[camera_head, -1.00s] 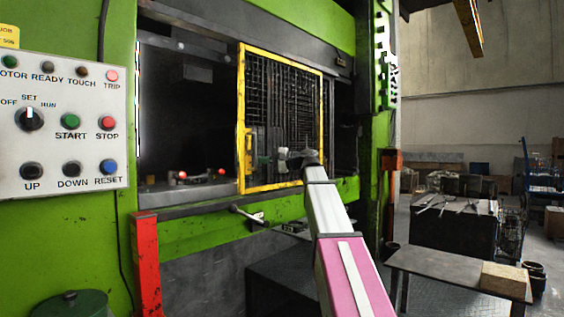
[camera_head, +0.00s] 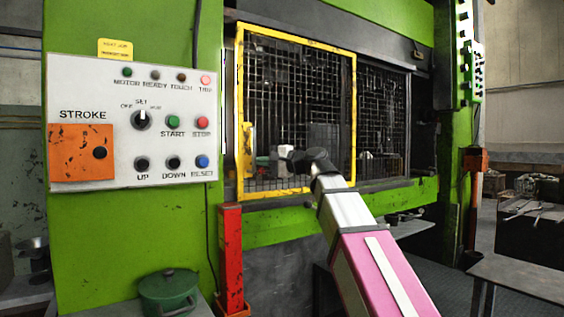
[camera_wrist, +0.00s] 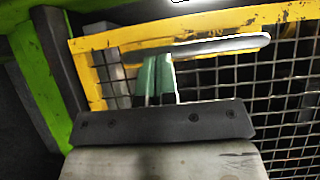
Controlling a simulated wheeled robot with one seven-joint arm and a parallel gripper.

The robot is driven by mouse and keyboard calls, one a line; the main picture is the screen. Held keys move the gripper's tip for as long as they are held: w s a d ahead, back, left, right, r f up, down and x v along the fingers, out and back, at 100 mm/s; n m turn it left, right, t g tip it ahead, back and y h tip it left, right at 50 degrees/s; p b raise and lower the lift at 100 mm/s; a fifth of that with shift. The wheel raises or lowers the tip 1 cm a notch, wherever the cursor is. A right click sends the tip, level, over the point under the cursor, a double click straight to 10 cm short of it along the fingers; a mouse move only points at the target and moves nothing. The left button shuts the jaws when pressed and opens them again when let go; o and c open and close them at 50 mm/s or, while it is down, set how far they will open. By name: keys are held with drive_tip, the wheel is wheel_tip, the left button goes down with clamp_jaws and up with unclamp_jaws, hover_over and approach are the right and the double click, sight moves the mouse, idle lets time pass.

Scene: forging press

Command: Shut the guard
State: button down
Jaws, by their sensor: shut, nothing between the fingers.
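The guard (camera_head: 353,110) is a yellow-framed mesh panel across the left part of the press opening. Its left edge stands close beside the left side of the opening; I cannot tell whether it touches. Its upright yellow handle (camera_head: 248,150) is on the left stile. My gripper (camera_head: 262,160) is at the mesh, just right of the handle, partly hidden by my wrist. In the wrist view the green fingers (camera_wrist: 158,78) are together and empty, beside the pale handle bar (camera_wrist: 205,48) and in front of the mesh. Whether they touch the bar is unclear.
A control panel (camera_head: 130,120) with buttons is on the green press frame at left. A red post (camera_head: 231,260) stands below the guard's left end. A green lidded pot (camera_head: 168,291) is at lower left. A second mesh panel (camera_head: 385,110) covers the opening's right part. A bench (camera_head: 520,278) stands at right.

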drive_tip(key=shift+s+a, duration=0.75)
drive_tip(key=shift+a, duration=0.3)
drive_tip(key=shift+s+a, duration=0.75)
drive_tip(key=shift+a, duration=0.25)
